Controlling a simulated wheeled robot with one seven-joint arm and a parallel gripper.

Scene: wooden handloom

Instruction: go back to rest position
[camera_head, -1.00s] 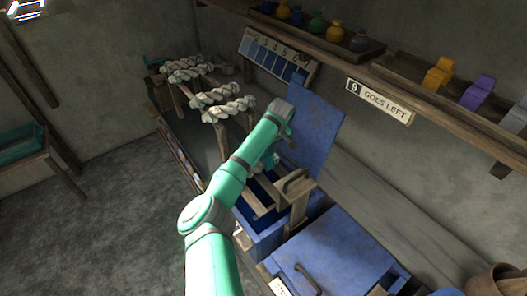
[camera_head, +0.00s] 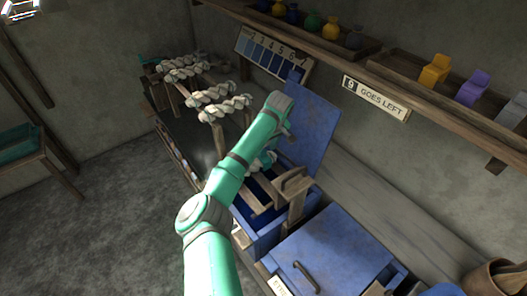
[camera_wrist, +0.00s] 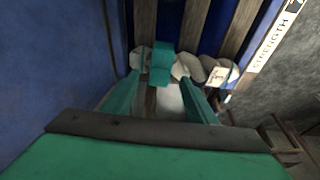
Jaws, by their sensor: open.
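My gripper (camera_wrist: 163,88) is open in the wrist view, its two teal fingers spread apart. It points down into an open blue box. A teal block (camera_wrist: 160,66) and pale rounded pieces (camera_wrist: 186,67) lie beyond the fingertips; I cannot tell whether anything touches them. In the head view my arm reaches over the open blue box (camera_head: 257,238), whose lid (camera_head: 312,125) stands raised behind it. My gripper is mostly hidden there behind the arm.
A closed blue box (camera_head: 335,255) with a handle stands in front right. A wooden handle piece (camera_head: 292,183) rises by the open box. Rope-wrapped bars (camera_head: 220,108) stand to the left.

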